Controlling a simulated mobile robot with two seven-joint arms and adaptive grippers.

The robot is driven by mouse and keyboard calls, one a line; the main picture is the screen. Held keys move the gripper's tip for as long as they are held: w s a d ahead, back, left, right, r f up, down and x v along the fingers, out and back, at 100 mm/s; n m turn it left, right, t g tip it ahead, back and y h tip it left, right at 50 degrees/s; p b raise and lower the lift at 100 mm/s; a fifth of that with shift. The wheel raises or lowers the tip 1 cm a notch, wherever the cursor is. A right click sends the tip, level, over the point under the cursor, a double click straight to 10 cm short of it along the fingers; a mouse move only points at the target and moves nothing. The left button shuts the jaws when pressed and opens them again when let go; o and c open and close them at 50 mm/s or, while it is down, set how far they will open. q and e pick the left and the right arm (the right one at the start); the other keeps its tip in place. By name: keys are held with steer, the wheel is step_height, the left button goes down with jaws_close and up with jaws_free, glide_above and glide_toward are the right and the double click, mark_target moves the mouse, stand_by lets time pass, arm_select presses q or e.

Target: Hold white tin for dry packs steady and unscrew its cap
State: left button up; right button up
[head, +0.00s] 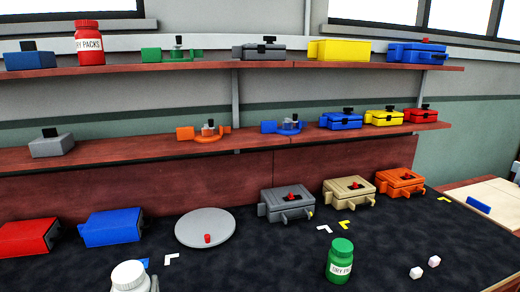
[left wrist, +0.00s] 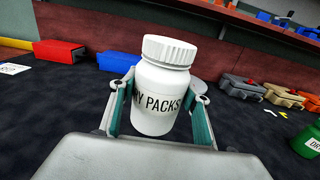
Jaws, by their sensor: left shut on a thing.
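The white tin for dry packs (left wrist: 160,110) stands between the fingers of my left gripper (left wrist: 158,92) in the left wrist view. The gripper is shut on its body, with one finger at each side. Its ribbed white cap (left wrist: 170,50) sits on top, above the fingers, and nothing touches it. In the head view the white tin (head: 130,277) shows at the bottom left edge, its lower part cut off. My right gripper is in neither view.
A round grey plate (head: 196,235) and several coloured boxes lie farther back. A red tin (head: 89,45) stands on the upper shelf.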

arm_select(q)
steer(key=h, duration=0.1)
steer(key=s+m+h+p, duration=0.1)
steer(key=shift+s+d+r+m+h+p, duration=0.15)
steer(key=shift+d+r+m+h+p, duration=0.15)
steer(key=shift+d+m+h, duration=0.1)
steer(key=shift+s+d+f+m+t+h+p, duration=0.1)
steer(key=shift+s+d+m+t+h+p, duration=0.25)
steer(key=shift+s+m+h+p, duration=0.45)
steer(key=shift+d+f+h, duration=0.1)
steer(key=shift+d+h, duration=0.05)
steer(key=shift+h, duration=0.15)
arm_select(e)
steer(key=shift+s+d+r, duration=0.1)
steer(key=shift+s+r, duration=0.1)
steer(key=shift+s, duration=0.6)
